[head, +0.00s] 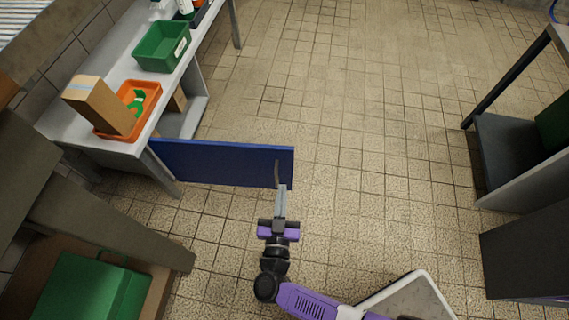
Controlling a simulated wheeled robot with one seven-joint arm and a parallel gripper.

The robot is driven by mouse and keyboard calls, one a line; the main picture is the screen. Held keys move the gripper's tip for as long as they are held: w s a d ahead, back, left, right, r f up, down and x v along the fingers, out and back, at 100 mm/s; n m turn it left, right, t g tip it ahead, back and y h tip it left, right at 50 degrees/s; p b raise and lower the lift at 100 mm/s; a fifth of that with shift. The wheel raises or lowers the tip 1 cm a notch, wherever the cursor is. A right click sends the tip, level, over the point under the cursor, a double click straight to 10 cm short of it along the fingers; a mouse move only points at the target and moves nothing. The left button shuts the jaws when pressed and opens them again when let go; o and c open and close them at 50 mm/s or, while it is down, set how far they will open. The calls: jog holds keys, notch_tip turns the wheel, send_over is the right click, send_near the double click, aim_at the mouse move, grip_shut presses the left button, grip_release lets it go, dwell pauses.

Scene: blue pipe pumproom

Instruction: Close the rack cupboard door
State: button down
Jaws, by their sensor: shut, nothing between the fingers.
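The blue door (215,164) stands open, sticking out over the tiled floor from the left side of the head view. Its left end is by the white bench's front leg, and I cannot make out its hinge. A thin grey handle (277,174) shows near its free right end. My gripper (282,188) is shut and empty, with its fingertips at the lower end of the handle. I cannot tell whether they touch the handle or the door.
A white bench (75,110) at upper left bears a cardboard box (98,103), an orange tray (146,92) and a green crate (161,47). A green case (88,285) sits in a shelf at lower left. Dark shelving (510,150) stands at right. Middle floor is clear.

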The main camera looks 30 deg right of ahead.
aim_at(286, 156)
jog(key=b+x, duration=0.3)
jog(key=x, duration=0.5)
jog(key=shift+w+d+f, duration=0.1)
jog(key=shift+w+d, duration=0.05)
jog(key=shift+w, duration=0.15)
jog(key=shift+w+d, duration=0.25)
jog(key=shift+w, duration=0.15)
